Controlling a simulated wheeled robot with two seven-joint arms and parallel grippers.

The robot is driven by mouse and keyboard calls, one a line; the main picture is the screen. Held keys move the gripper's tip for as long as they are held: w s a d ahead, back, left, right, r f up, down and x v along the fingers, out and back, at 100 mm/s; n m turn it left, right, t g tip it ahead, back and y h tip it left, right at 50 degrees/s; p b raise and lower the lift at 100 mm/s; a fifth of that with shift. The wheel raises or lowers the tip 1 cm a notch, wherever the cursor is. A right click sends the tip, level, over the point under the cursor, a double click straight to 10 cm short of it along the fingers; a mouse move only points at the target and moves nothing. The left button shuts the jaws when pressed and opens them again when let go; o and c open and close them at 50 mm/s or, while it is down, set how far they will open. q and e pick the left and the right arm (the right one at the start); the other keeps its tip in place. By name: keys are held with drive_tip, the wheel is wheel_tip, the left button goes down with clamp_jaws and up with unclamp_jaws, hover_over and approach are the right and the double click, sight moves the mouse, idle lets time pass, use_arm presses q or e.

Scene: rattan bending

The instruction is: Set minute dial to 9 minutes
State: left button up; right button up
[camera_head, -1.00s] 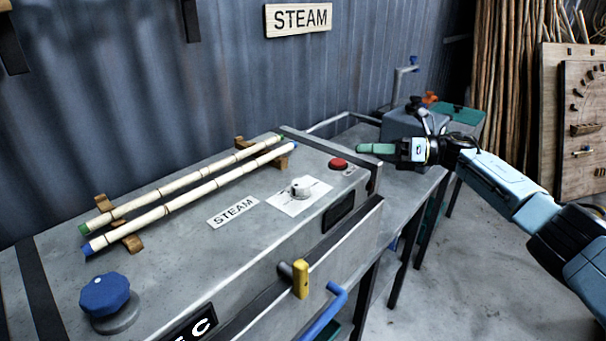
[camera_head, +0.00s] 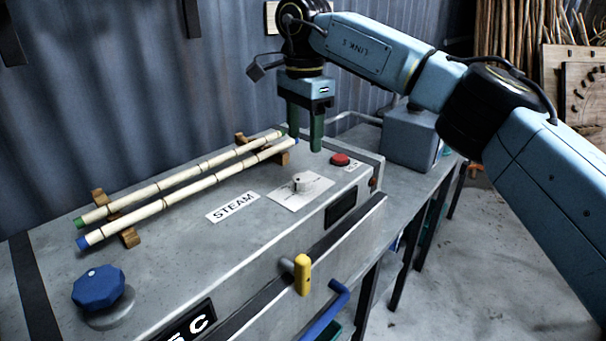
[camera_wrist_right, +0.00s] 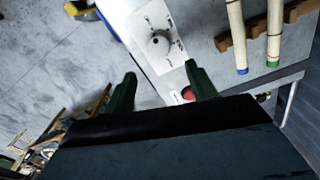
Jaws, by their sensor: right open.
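The minute dial is a small pale knob (camera_head: 300,183) on a white marked plate (camera_head: 287,201) on top of the grey steam box (camera_head: 240,245). In the right wrist view the round dial (camera_wrist_right: 159,44) sits on its white plate, ahead of the fingers and between their lines. My right gripper (camera_head: 304,143) points down with its two green fingers apart and empty. It is above the box, behind the dial, and does not touch it. Its fingers also show in the right wrist view (camera_wrist_right: 160,82). My left gripper is not in view.
A red button (camera_head: 340,159) is just right of my right gripper. Two rattan poles (camera_head: 185,190) lie on wooden rests at the left. A blue knob (camera_head: 98,287) is at front left, and a yellow handle (camera_head: 303,275) sticks out at the front edge.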

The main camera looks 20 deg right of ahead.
sight(304, 176)
wheel_tip(304, 176, down, 9)
drive_tip(key=shift+f+p, duration=0.2)
drive_tip(key=shift+p, duration=0.1)
drive_tip(key=shift+c, duration=0.5)
drive_tip(key=c, duration=0.9)
